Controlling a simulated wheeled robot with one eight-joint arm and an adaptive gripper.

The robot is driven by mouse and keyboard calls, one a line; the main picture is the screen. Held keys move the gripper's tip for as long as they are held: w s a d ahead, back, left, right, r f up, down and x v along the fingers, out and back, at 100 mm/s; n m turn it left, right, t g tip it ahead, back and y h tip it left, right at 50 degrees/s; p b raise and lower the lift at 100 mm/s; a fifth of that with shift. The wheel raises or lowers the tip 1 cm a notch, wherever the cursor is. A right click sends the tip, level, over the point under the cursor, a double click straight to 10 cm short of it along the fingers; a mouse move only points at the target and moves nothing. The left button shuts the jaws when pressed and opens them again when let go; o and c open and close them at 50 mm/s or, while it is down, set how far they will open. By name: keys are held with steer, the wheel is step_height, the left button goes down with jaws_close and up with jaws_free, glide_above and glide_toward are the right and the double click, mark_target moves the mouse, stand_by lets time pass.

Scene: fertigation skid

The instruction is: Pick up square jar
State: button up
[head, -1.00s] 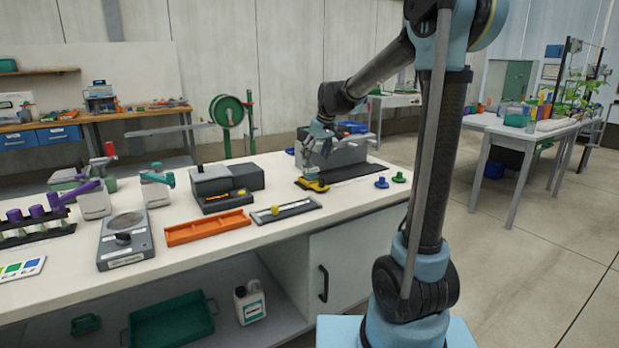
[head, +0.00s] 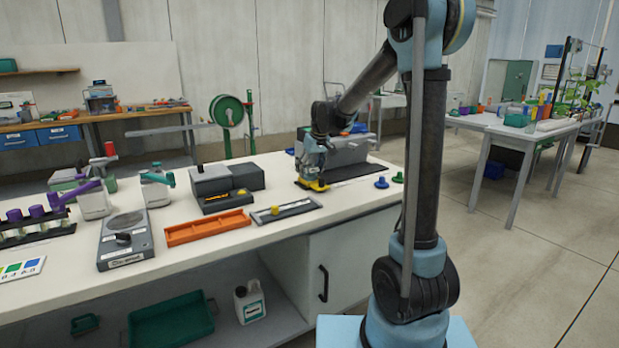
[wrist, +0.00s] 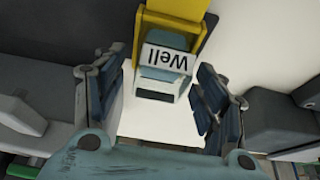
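A small squarish jar (wrist: 160,85) with a grey-blue body and a white label reading "Well", upside down in the wrist view, stands in front of a yellow piece (wrist: 180,20). I take it to be the square jar. My gripper (wrist: 158,97) is open, with one dark finger on each side of the jar and visible gaps between. In the head view my gripper (head: 314,176) points down over the yellow piece (head: 316,186) at the far part of the bench. The jar is hidden there or too small to tell from the gripper.
A grey machine (head: 347,150) stands close behind and right of the gripper. A blue knob (head: 381,183) and a green knob (head: 398,177) sit to its right. A grey tray with a yellow knob (head: 275,209) and an orange tray (head: 207,229) lie nearer. White bench top is bare between them.

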steer(key=c, duration=1.2)
steer(key=shift+o, duration=0.2)
steer(key=shift+r, duration=0.15)
step_height(320, 180, up, 14)
steer(key=shift+d+r, duration=0.1)
stand_by(0.3)
